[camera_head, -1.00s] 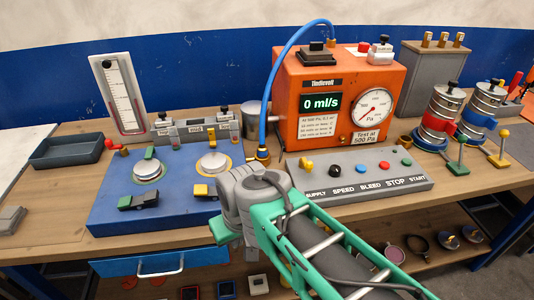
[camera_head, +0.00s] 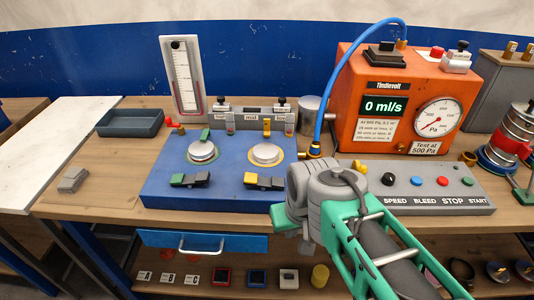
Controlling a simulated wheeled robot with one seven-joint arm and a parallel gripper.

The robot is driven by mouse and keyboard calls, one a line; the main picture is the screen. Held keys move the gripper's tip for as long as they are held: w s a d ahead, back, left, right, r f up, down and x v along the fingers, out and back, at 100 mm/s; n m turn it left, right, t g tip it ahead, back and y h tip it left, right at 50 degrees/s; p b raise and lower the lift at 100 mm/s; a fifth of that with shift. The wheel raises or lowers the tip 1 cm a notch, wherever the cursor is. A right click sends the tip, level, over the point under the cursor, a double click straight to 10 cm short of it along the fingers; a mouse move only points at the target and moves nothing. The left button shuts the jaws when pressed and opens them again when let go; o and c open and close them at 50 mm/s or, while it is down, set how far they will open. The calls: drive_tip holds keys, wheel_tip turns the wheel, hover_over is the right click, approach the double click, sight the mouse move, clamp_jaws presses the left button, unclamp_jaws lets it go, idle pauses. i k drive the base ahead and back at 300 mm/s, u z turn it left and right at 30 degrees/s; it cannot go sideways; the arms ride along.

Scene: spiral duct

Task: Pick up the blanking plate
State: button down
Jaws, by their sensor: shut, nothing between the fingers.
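I cannot tell for sure which thing is the blanking plate. Other round metal pieces with dark knobs lie on the lower shelf at the right (camera_head: 497,270). My gripper (camera_head: 281,216) is at the right front edge of the blue block (camera_head: 170,185), seen from behind and above. It is shut and holds nothing; its fingertips are mostly hidden by my wrist.
A grey tray (camera_head: 130,122) and a small grey block (camera_head: 73,180) lie at the left. The wooden bench top there is mostly clear.

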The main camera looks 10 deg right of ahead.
sight(265, 152)
drive_tip(key=u, duration=2.55)
drive_tip(key=k, duration=0.95)
drive_tip(key=z, duration=0.7)
